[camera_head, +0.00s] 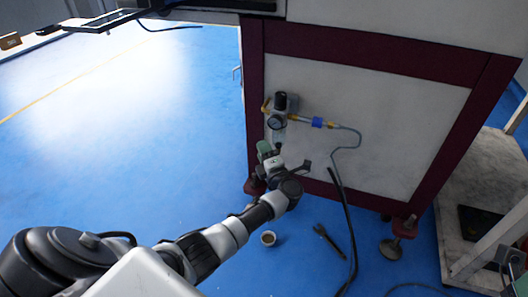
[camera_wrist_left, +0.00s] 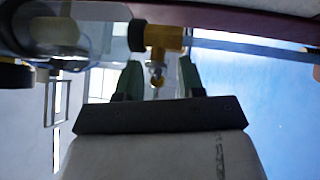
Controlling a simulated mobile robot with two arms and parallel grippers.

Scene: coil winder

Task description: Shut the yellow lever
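A small yellow part (camera_head: 265,105), which looks like the lever, sticks out at the left of the pressure regulator (camera_head: 278,118) on the machine's side panel. Its exact angle is too small to tell. In the left wrist view a brass-yellow fitting (camera_wrist_left: 164,38) crosses above the fingers, with a small round-ended piece (camera_wrist_left: 157,72) hanging below it; I cannot tell if this is the lever's own part. My left gripper (camera_head: 265,149) is just below the regulator. Its green fingers (camera_wrist_left: 158,80) are apart, with the round-ended piece appearing between them, not clasped. My right gripper is out of view.
A blue and brass coupling (camera_head: 317,122) and a grey hose (camera_head: 349,138) run right from the regulator. A dark cable (camera_head: 343,205) hangs to the floor. A small cup (camera_head: 268,238) and a wrench-like tool (camera_head: 325,238) lie on the blue floor. Open floor is at left.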

